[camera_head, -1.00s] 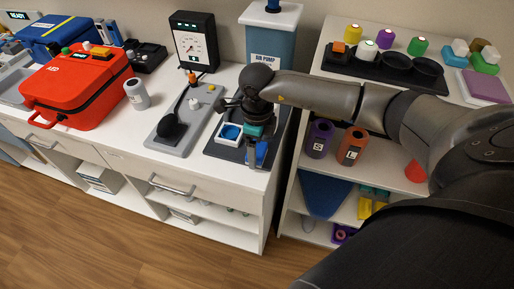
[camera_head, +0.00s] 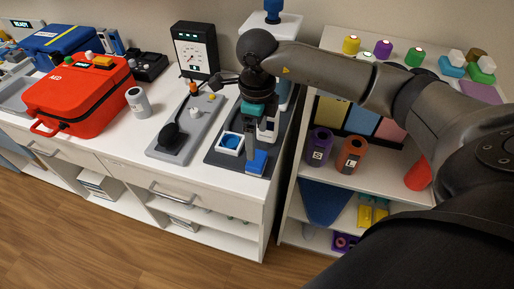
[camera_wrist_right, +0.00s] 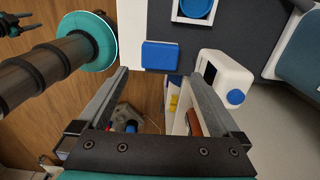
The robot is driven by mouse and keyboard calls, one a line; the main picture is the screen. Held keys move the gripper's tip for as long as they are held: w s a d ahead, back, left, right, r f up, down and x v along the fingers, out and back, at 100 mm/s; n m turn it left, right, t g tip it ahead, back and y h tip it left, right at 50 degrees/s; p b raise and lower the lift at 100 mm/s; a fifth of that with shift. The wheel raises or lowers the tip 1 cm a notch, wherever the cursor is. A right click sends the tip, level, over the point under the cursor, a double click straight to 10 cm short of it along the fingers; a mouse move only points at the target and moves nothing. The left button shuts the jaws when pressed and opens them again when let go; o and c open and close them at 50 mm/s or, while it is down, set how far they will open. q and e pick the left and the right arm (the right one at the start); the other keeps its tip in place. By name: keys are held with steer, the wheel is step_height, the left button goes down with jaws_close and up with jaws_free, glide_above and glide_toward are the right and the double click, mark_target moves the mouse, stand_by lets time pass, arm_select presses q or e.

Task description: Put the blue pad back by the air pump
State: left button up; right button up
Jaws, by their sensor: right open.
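The blue pad (camera_head: 256,162) lies at the front end of the dark mat (camera_head: 221,156) on the white counter. It also shows in the right wrist view (camera_wrist_right: 160,56), just beyond the fingertips. My right gripper (camera_head: 252,148) points down just above the pad; in the wrist view its fingers (camera_wrist_right: 159,74) are apart with nothing held. The air pump's blue top knob (camera_head: 272,17) shows behind my arm, which hides most of its body. Its grey-blue side is at the wrist view's right edge (camera_wrist_right: 300,52).
A white tray with a blue disc (camera_head: 229,133) is left of the pad. A white device with a blue knob (camera_wrist_right: 227,76) stands close to the right finger. The grey tray (camera_head: 166,153) lies further left. A shelf with purple (camera_head: 319,150) and orange (camera_head: 350,155) cylinders is right.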

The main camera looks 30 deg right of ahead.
arm_select(q)
steer(key=shift+r, duration=0.1)
arm_select(e)
steer(key=shift+r, duration=1.75)
arm_select(q)
steer(key=shift+c, duration=0.3)
stand_by(0.6)
